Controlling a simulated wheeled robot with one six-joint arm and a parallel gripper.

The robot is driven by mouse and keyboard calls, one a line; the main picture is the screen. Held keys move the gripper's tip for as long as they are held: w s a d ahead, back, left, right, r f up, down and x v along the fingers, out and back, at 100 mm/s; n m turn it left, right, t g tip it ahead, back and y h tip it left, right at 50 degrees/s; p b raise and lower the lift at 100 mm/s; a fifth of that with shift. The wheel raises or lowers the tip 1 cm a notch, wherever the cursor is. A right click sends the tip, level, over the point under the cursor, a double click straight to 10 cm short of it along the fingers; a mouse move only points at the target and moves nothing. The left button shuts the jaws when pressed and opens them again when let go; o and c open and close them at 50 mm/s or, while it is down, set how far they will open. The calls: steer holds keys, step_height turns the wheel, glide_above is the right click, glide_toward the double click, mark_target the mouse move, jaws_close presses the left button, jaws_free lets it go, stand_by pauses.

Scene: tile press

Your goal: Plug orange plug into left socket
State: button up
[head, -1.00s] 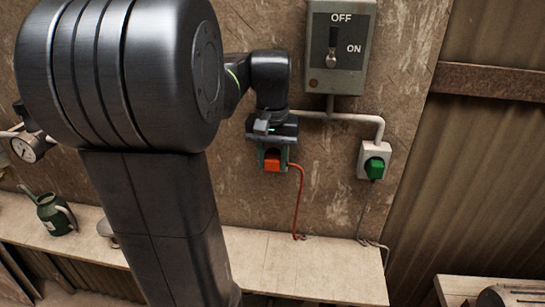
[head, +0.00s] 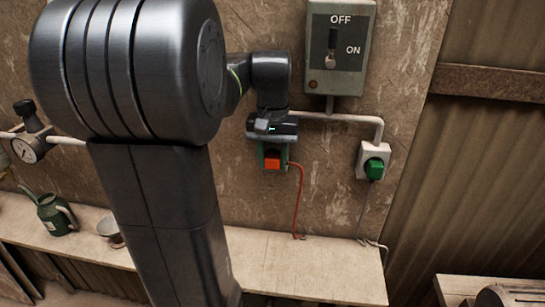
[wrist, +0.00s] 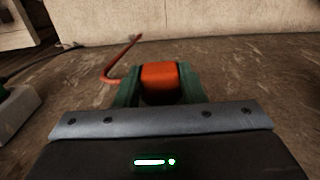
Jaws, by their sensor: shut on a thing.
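The orange plug (head: 272,161) sits at wall height, with its red cable hanging down to the bench. In the wrist view the plug (wrist: 159,76) lies between the two green fingers. My gripper (head: 273,154) is shut on it, close in front of the wall. The left socket is hidden behind my gripper and the plug, so I cannot tell whether the plug is seated in it. The right socket (head: 362,151) is a pale box with a green plug (head: 374,168) at its front.
A grey switch box (head: 338,78) with OFF and ON marks hangs above, its lever down. A pale conduit (head: 350,119) runs to the right socket. A bench (head: 300,265) below holds a green watering can (head: 56,214) and a bowl (head: 109,229). A gauge (head: 27,149) is at left.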

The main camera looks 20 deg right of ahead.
steer(key=o, duration=1.1)
steer(key=shift+c, duration=0.2)
step_height(320, 180, up, 14)
steer(key=shift+b, duration=0.3)
steer(key=shift+f, duration=0.2)
step_height(320, 180, down, 14)
steer(key=shift+r+p, duration=0.2)
steer(key=shift+p, duration=0.15)
steer(key=shift+s, duration=0.1)
